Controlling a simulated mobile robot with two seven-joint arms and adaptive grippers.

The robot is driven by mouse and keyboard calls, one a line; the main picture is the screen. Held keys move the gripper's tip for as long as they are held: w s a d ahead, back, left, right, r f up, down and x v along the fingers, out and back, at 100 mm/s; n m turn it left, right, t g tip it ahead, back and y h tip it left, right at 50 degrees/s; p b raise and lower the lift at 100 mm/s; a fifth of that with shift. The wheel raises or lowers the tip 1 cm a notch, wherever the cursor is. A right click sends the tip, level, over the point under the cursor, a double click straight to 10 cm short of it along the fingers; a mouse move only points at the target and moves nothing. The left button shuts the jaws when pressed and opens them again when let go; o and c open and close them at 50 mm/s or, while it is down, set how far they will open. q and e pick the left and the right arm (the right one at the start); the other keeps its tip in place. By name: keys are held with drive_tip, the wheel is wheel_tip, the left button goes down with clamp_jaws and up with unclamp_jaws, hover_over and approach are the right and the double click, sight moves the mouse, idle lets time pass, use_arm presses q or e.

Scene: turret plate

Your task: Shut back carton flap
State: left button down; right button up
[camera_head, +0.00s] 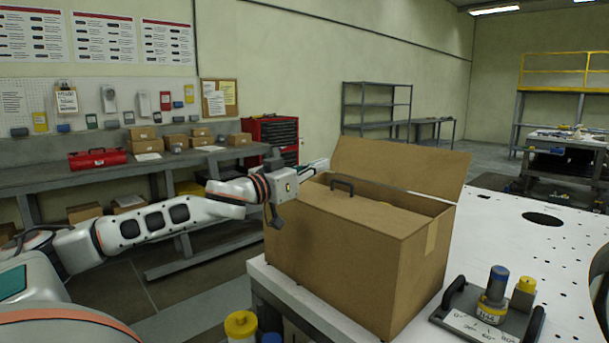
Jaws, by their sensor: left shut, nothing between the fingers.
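The open-topped brown carton (345,255) stands at the near left corner of a white plate. Its back flap (400,166) stands up, leaning away from the opening. A brown panel (365,212) lies across most of the top, with a dark gap along the back and right. A black handle (342,182) shows near its back left; I cannot tell what it is fixed to. My left gripper (317,166) is shut and empty at the carton's back left corner, close to the left end of the flap. Whether it touches the flap is unclear. My right gripper is out of view.
On the white plate (510,222), a dark fixture (490,312) with blue- and yellow-topped posts stands right of the carton. A yellow-capped container (241,325) is below the plate's left edge. A workbench (60,182) with small boxes lies behind my left arm.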

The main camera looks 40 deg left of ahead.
use_arm(q)
drive_tip(key=shift+s+a, duration=0.1)
drive_tip(key=shift+s, duration=0.9)
drive_tip(key=s, duration=0.1)
drive_tip(key=s+p, duration=0.1)
drive_tip(key=shift+s+a+r, duration=0.15)
drive_tip(key=shift+s+r, duration=0.05)
drive_tip(key=shift+s, duration=0.2)
